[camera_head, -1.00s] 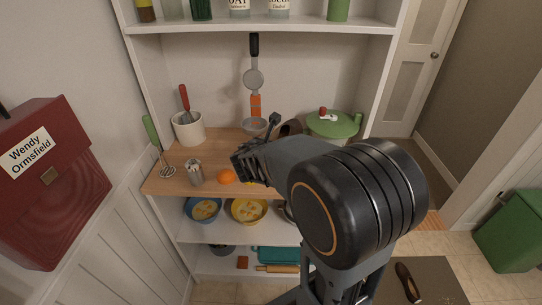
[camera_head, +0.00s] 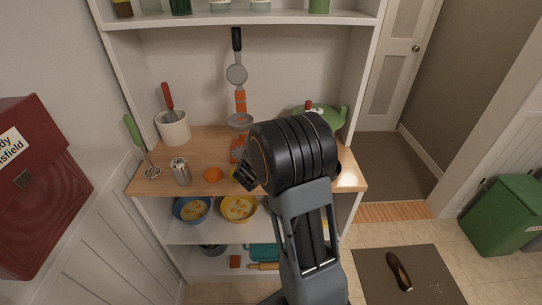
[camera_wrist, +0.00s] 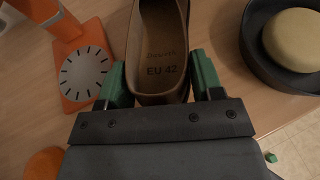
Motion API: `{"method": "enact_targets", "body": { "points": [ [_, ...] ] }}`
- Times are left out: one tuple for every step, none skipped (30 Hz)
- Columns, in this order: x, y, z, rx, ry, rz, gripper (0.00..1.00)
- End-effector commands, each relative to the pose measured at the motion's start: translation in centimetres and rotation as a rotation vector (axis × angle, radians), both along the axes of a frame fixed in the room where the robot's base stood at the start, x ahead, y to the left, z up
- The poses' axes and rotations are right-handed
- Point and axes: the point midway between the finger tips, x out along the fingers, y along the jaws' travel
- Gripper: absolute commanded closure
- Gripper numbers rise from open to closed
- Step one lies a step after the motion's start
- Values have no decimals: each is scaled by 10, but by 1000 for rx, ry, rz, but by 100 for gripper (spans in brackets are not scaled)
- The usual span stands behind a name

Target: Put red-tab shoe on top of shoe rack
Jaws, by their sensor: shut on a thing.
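A brown shoe (camera_wrist: 160,45), with "EU 42" on its tan insole, is between the two green fingers of my gripper (camera_wrist: 160,78) in the wrist view. The fingers are shut on its heel end, and its toe runs out of the top of the picture. No red tab shows on the part I see. In the head view my gripper (camera_head: 243,177) is over the wooden counter, mostly hidden behind my black arm joint, and the held shoe is hidden. Another dark brown shoe (camera_head: 398,271) lies on a grey mat (camera_head: 375,263) at the lower right. I cannot make out a shoe rack.
The counter (camera_head: 205,145) holds an orange scale (camera_wrist: 85,75), an orange (camera_head: 213,174), a metal shaker (camera_head: 180,171), a utensil crock (camera_head: 173,128) and a green pot (camera_head: 328,112). A dark bowl (camera_wrist: 262,65) is close right of the shoe. A green bin (camera_head: 505,215) stands right; floor between is open.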

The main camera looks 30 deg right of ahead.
Motion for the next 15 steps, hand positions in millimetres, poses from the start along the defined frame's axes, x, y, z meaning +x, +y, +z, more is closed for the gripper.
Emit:
{"method": "enact_targets", "body": {
  "points": [
    [5, -8, 2, 0, 0, -3, 74],
    [8, -11, 2, -1, -1, -3, 74],
    [11, -15, 2, -1, 0, -2, 74],
    [13, -17, 1, -2, 0, -3, 74],
    [12, -16, -4, -1, 4, -1, 74],
    [12, -15, -8, 0, 3, 1, 74],
    [12, -15, -9, -1, 3, 1, 74],
    [12, -15, -10, -1, 3, 2, 74],
    [12, -14, -11, -1, 1, 2, 74],
    [12, -14, -12, -1, 1, 2, 74],
    [12, -14, -12, 0, 1, 1, 74],
    [12, -14, -12, 1, 1, 2, 74],
    [12, -14, -12, 0, 2, 3, 74],
    [12, -14, -12, 1, 2, 3, 74],
    [12, -14, -13, 2, 3, 3, 39]
  ]
}}
